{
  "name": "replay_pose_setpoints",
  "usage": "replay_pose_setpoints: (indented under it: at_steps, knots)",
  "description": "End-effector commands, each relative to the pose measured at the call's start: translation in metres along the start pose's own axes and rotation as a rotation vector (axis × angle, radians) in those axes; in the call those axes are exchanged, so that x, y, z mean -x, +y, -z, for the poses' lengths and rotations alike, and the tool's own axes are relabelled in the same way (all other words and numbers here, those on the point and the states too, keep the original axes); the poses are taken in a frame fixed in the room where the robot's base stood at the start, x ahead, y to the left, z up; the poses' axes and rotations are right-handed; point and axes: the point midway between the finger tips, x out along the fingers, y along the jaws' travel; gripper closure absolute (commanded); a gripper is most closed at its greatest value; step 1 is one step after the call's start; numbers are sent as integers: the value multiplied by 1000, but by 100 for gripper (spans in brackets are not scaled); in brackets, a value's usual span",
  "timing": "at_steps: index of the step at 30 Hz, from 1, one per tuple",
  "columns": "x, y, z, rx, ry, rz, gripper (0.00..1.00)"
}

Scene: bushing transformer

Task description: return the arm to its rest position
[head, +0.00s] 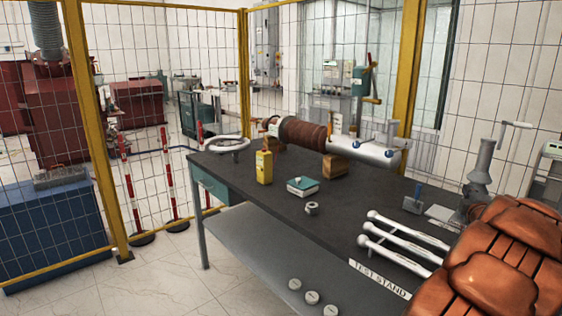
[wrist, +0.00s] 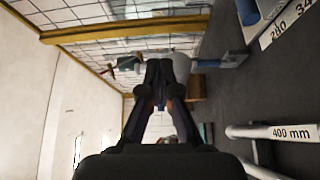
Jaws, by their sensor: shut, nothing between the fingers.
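My gripper (wrist: 160,68) shows in the wrist view, with its two dark fingers brought together at the tips and nothing between them. It is in the air, with the dark table top (wrist: 225,95) along the right of that sideways picture. I cannot make out the gripper in the head view. In the wrist view, part of the white bushing end (wrist: 207,63) shows beyond the fingertips. In the head view, the brown and white bushing (head: 303,135) lies across wooden blocks on the table.
The test table (head: 262,187) carries a yellow bottle-like device (head: 264,167), a teal-topped box (head: 303,187), a metal nut (head: 312,208), a white ring (head: 227,144) and white rods (head: 400,232). A blue-handled tool (head: 414,203) stands nearby. Yellow-framed mesh fencing (head: 85,120) surrounds the area.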

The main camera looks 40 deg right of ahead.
Motion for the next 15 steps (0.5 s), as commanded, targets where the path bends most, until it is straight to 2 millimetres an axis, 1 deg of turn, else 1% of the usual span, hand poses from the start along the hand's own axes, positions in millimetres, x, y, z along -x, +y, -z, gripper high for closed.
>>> replay_pose_setpoints:
  at_steps: [1, 3, 8, 11, 15]
  knots:
    - [0, 0, -1, 0, -1, 0, 100]
    - [-2, -3, 8, -13, 2, 14, 100]
    - [-3, -11, 21, -47, -5, 53, 100]
    - [-4, -16, 35, -74, -5, 78, 100]
    - [-6, -26, 63, -115, 0, 129, 100]
